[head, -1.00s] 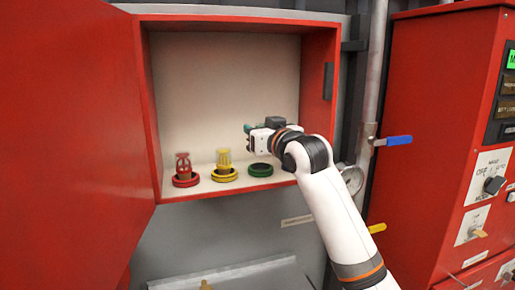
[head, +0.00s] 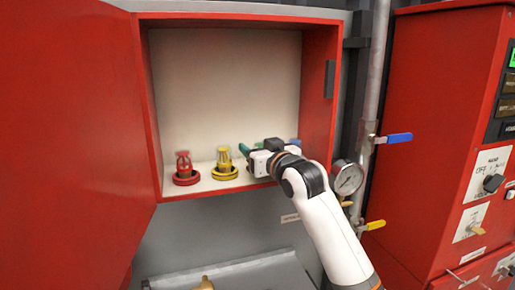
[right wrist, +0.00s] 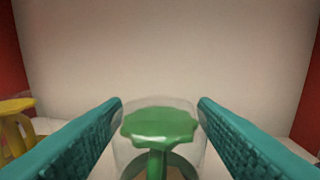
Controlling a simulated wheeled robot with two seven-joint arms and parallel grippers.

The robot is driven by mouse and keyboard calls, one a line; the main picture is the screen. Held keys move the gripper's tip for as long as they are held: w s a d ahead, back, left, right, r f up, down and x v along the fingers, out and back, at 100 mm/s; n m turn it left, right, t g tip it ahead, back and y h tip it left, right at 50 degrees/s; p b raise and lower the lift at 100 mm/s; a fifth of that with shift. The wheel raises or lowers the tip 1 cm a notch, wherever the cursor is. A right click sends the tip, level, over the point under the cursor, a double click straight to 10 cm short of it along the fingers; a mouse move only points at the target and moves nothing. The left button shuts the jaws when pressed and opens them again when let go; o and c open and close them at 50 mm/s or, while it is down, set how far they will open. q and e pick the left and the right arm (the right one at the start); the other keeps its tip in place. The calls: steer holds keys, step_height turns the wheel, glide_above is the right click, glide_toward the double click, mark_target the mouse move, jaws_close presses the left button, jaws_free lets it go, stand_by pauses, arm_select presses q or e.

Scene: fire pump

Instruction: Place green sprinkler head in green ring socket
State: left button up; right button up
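The green sprinkler head (right wrist: 158,127) shows in the right wrist view between the two teal fingers of my right gripper (right wrist: 160,106). Its scalloped cap fills the gap, with a faint translucent shell around it. My left gripper is not in view.
A red sprinkler head (head: 184,162) and a yellow sprinkler head (head: 224,156) stand in their matching rings on the cabinet floor. The open cabinet door (head: 75,130) fills the left. A gauge (head: 347,178) and a blue-handled valve (head: 398,138) are to the right.

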steer(key=shift+s+d, duration=0.1)
steer(key=shift+s+d+b, duration=0.15)
steer(key=shift+s+b, duration=0.15)
steer(key=shift+s, duration=0.05)
steer(key=b+v, duration=0.3)
steer(key=v, duration=0.8)
steer(key=shift+r, duration=0.1)
